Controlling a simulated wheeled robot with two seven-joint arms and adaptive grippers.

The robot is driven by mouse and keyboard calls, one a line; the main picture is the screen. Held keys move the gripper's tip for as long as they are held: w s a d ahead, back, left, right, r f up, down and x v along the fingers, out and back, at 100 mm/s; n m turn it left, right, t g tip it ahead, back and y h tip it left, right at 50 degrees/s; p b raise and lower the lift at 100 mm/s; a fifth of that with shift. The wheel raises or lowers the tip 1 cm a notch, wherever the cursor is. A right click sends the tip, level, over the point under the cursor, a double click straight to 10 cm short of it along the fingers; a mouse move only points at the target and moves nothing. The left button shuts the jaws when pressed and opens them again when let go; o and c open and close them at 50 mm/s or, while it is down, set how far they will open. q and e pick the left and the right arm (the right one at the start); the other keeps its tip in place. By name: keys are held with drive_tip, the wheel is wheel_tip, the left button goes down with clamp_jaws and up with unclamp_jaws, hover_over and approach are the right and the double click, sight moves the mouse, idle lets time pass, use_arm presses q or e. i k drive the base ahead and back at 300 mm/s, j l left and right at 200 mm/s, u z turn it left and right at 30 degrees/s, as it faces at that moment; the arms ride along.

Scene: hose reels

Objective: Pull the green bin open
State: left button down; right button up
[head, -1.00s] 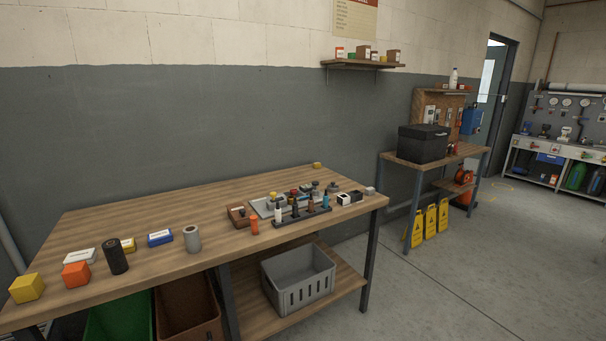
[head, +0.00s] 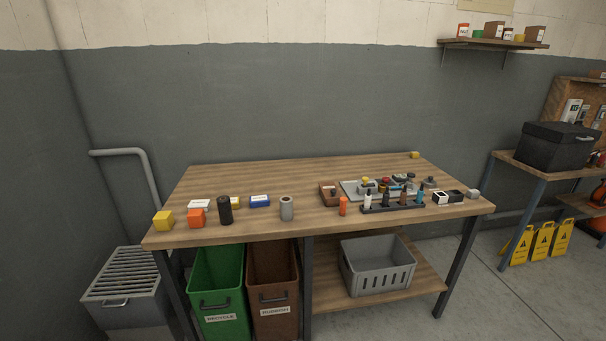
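The green bin (head: 220,297) stands under the left part of the wooden workbench (head: 330,225) in the head view. It has a dark handle on its front and a white label reading "RECYCLE" below it. Its upper part lies beneath the tabletop, and the bench leg stands just to its left. A brown bin (head: 273,290) of similar shape stands close on its right. Neither of my grippers shows in the head view.
A grey box with a slatted lid (head: 122,282) stands left of the bench. A grey crate (head: 377,268) sits on the lower shelf at right. Blocks, cylinders and small bottles cover parts of the benchtop. Yellow floor signs (head: 541,243) stand at right, with open floor before them.

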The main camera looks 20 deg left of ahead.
sight(226, 298)
drive_tip(key=u, duration=1.6)
drive_tip(key=i+l, duration=0.2)
